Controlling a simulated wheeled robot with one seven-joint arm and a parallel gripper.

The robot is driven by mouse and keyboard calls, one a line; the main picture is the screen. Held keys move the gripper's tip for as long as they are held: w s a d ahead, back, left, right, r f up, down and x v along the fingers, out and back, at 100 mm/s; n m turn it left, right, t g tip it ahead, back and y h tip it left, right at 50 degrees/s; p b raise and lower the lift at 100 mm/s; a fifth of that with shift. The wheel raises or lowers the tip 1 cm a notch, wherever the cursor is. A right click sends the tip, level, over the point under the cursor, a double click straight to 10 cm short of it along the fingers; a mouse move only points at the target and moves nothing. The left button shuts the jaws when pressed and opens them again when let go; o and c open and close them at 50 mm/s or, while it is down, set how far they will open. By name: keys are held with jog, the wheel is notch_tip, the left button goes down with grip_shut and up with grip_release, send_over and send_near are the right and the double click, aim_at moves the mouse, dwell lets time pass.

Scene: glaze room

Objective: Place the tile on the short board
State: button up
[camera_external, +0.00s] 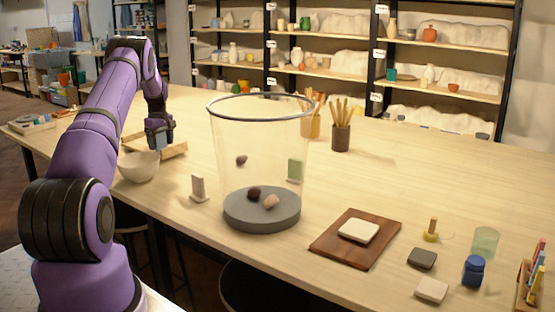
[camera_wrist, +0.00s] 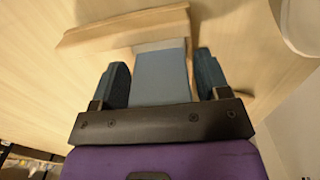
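My gripper (camera_external: 160,138) is low over the far left part of the table, beyond the white bowl. The tile also shows faintly at the fingertips in the external view. A light wooden board (camera_external: 174,151) with a raised edge lies under and beside the gripper. In the wrist view the board (camera_wrist: 120,32) crosses just beyond the tile's far end. I cannot tell whether the tile touches it.
A white bowl (camera_external: 139,166) stands just nearer than the gripper. A tall clear bin (camera_external: 262,140) with stones stands at mid table. A small upright pale block (camera_external: 198,187) is left of it. A brown board (camera_external: 335,247) bears a white slab (camera_external: 358,230). Shelves stand behind.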

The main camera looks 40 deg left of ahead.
jog(key=shift+o, duration=0.3)
jog(key=shift+r, duration=0.1)
notch_tip(320, 180, up, 12)
jog(key=shift+r, duration=0.1)
dwell(0.3)
